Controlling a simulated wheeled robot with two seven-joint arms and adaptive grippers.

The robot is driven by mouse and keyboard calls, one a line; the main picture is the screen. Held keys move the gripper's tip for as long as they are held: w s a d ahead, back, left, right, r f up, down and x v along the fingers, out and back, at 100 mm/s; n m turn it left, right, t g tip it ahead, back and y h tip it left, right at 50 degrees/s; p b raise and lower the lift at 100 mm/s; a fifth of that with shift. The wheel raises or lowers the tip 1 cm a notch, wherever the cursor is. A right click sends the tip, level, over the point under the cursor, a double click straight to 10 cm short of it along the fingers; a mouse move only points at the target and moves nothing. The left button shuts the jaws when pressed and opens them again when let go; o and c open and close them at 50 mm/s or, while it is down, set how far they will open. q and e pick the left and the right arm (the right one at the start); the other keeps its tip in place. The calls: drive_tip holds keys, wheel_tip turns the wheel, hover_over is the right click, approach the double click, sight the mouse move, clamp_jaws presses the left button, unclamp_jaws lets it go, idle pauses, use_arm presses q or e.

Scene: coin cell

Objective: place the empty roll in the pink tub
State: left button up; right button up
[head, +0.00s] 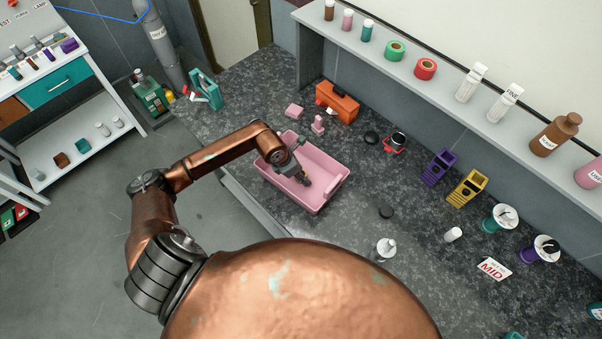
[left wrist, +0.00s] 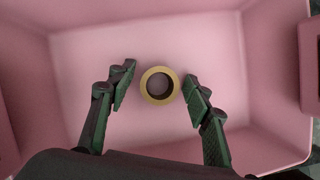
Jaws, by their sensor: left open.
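The pink tub (head: 333,174) stands on the dark speckled counter, and its floor and walls fill most of the left wrist view (left wrist: 90,60). The empty roll, a tan ring (left wrist: 146,88) with a dark hole, shows against the tub floor in the left wrist view. My left gripper (head: 305,181) reaches down inside the tub. Its two fingers (left wrist: 160,84) are apart, one on each side of the roll, with gaps between them and it. I cannot make out the roll clearly in the head view. My right gripper is not in view.
Small pink items (head: 318,124) and an orange box (head: 338,102) stand behind the tub. Purple (head: 438,167) and yellow (head: 467,187) holders stand farther right. A shelf (head: 400,75) runs along the back.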

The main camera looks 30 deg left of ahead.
use_arm(q)
drive_tip(key=v, duration=1.2)
drive_tip(key=shift+r, duration=0.1)
